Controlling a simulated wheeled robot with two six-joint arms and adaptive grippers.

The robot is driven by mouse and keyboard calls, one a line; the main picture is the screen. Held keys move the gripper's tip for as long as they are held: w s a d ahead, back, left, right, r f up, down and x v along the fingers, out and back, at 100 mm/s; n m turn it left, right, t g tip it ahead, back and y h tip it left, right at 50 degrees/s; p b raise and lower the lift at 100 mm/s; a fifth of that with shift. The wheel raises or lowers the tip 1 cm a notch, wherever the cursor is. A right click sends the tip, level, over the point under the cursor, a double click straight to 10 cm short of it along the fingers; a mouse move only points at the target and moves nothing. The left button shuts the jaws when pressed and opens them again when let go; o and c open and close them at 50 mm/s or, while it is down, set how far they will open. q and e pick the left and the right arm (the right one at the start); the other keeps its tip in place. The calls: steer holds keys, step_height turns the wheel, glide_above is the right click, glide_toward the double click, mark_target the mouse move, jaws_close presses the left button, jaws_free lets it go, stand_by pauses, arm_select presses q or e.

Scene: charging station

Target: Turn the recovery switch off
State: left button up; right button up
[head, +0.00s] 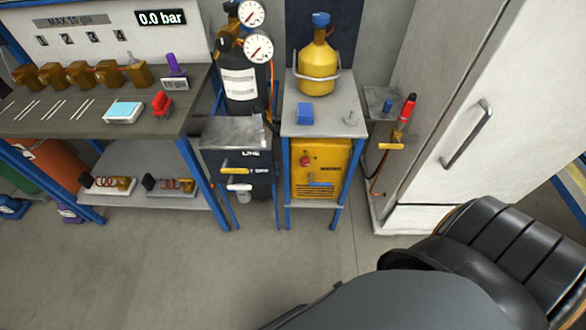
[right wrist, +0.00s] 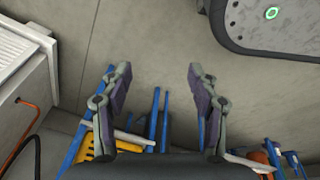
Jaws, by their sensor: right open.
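A yellow machine (head: 322,165) sits on the lower level of a small blue-legged stand. Its front carries a red round knob (head: 305,161) and a blue part (head: 321,183). I see no readable label naming the recovery switch, and the position of any switch is too small to tell. Part of the yellow machine also shows at the lower left of the right wrist view (right wrist: 86,148). My right gripper (right wrist: 157,77) is open and empty in the right wrist view, over floor and apart from the stand. The head view does not show its fingers. My left gripper is not in view.
The stand's top (head: 325,120) holds a yellow cylinder (head: 319,66) and a blue block (head: 305,115). A dark box (head: 238,165) with yellow and white handles stands left of it. A white cabinet (head: 475,100) stands right. A workbench (head: 75,118) fills the left. Floor in front is clear.

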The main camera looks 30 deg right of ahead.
steer(key=w+a+f+t+b, duration=0.1)
steer(key=w+f+t+b, duration=0.3)
steer(key=w, duration=0.6)
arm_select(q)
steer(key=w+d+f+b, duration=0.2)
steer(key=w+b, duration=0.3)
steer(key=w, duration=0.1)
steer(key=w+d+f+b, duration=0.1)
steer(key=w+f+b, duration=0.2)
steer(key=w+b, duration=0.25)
arm_select(e)
steer(key=m+t+h+b, duration=0.9)
glide_toward(305, 164)
arm_select(q)
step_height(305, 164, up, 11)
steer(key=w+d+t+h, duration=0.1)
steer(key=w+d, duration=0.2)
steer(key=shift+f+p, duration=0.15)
steer(key=shift+p, duration=0.15)
arm_select(e)
steer(key=shift+y, duration=0.4)
steer(key=x, duration=0.9)
steer(key=shift+w+d, duration=0.15)
steer(key=shift+d, duration=0.1)
